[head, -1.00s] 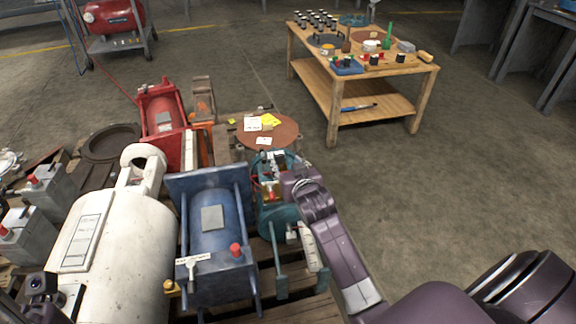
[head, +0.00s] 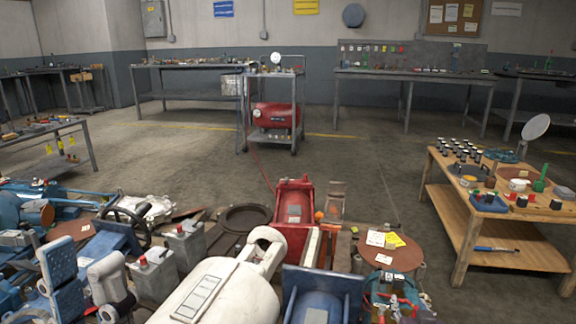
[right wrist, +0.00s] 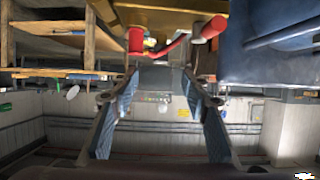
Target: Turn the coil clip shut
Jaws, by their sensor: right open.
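My left gripper (head: 85,268) shows at the lower left of the head view, with a blue ribbed pad and a grey finger held apart and nothing seen between them. My right gripper (right wrist: 160,82) is open in the right wrist view, its two blue-padded fingers apart and empty. A curved red lever (right wrist: 168,49) lies just beyond its fingertips, under a yellowish body. I cannot tell for certain that this lever is the coil clip. In the head view, the teal machine (head: 393,285) with small red parts is cut off by the bottom edge.
A white tank (head: 225,296), a blue machine (head: 325,285) and a red machine (head: 293,210) crowd the pallets. A round brown disc (head: 390,252) with paper notes lies beside the teal machine. A wooden table (head: 470,212) stands right. Open floor lies behind.

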